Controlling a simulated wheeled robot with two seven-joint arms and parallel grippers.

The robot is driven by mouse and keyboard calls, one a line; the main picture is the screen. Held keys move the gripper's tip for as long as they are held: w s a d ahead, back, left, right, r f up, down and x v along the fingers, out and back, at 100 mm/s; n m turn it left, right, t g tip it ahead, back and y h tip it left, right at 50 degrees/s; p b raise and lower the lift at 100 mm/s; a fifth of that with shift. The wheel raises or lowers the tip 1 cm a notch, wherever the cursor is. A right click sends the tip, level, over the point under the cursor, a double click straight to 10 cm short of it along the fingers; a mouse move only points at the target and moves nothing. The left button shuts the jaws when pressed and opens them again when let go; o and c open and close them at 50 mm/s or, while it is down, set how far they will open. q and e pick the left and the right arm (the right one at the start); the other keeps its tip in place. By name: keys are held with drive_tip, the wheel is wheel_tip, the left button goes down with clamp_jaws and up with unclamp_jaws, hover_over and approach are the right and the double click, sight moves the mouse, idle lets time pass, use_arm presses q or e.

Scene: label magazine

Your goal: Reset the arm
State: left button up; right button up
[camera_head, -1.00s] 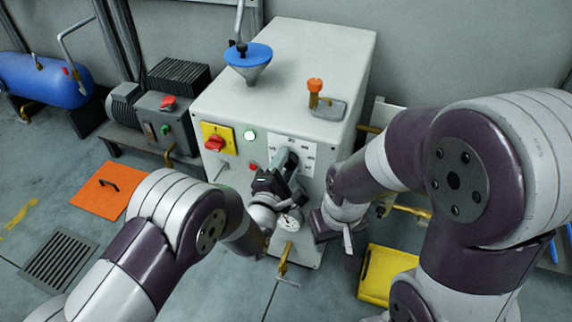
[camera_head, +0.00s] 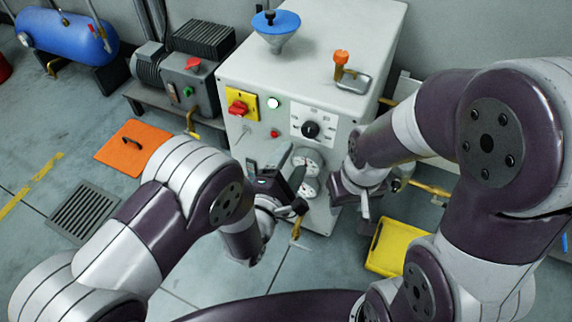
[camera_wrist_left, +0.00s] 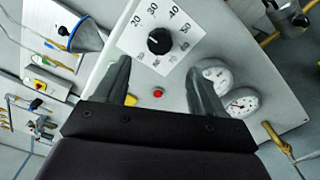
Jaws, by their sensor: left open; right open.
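My left gripper (camera_head: 292,178) is in front of the lower front face of the white cabinet (camera_head: 350,50). It is open, with nothing between its fingers. In the left wrist view its two fingers (camera_wrist_left: 158,68) stand apart, facing the cabinet panel. The black dial knob (camera_head: 311,130) on its white scale plate is in full view above the left gripper; it also shows in the left wrist view (camera_wrist_left: 159,41), clear of the fingers. My right gripper (camera_head: 362,205) hangs by the cabinet's right front edge, partly hidden by its own wrist, open; no object is seen in it.
Two round gauges (camera_wrist_left: 241,102) sit below the dial. A red switch on a yellow plate (camera_head: 241,105) is to its left. A blue funnel (camera_head: 275,24) and an orange-knobbed valve (camera_head: 341,60) are on top. A yellow case (camera_head: 397,248) lies on the floor at right.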

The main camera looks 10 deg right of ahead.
use_arm(q)
drive_tip(key=v, duration=0.3)
drive_tip(key=shift+s+a, duration=0.1)
drive_tip(key=shift+s, duration=0.05)
idle(0.3)
